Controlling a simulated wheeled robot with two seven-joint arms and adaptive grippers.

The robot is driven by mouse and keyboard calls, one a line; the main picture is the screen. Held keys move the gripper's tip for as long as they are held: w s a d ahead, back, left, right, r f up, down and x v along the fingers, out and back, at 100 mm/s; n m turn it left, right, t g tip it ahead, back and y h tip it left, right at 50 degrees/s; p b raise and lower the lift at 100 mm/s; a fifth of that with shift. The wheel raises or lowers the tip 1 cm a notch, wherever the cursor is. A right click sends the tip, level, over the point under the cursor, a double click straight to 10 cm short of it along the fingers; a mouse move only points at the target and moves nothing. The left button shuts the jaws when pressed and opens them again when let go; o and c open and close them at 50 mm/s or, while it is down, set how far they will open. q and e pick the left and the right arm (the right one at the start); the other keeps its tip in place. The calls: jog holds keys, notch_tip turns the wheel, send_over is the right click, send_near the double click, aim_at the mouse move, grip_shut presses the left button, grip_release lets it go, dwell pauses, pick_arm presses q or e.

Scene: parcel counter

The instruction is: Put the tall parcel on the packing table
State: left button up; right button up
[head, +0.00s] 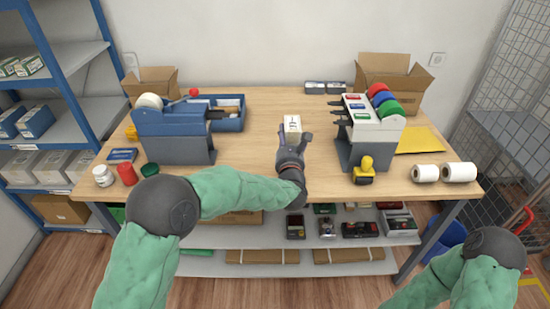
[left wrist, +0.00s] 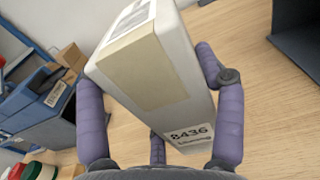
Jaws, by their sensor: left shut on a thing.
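The tall parcel (head: 292,124) is a white box with a tan tape strip and printed labels, at the middle of the packing table (head: 262,160). My left gripper (head: 293,143) is at its near side, over the table. In the left wrist view the parcel (left wrist: 160,70) stands between the purple fingers of my left gripper (left wrist: 160,100), which is shut on it. A label reading 8436 faces the palm. I cannot tell whether the parcel's base touches the table. My right arm shows at the lower right, but its gripper is out of view.
A blue dispenser (head: 172,130) and blue tray (head: 229,115) stand on the left. A grey-white dispenser (head: 372,127) with coloured rolls and a yellow tool (head: 364,172) stand on the right. Open cartons (head: 393,75) are at the back. Bare tabletop surrounds the parcel.

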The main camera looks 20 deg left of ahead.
pick_arm(q)
jog(key=w+a+f+b, duration=0.1)
jog(key=f, duration=0.2)
jog(key=a+f+b, duration=0.1)
jog(key=a+f, duration=0.1)
jog(key=f, duration=0.1)
jog(key=w+a+f+b, duration=0.1)
jog(key=a+f, duration=0.1)
jog(key=f, duration=0.1)
jog(key=shift+w+a+f, duration=0.1)
jog(key=shift+w+f, duration=0.05)
jog(key=shift+w, duration=0.15)
jog(key=o, duration=1.4)
jog(key=shift+f, duration=0.1)
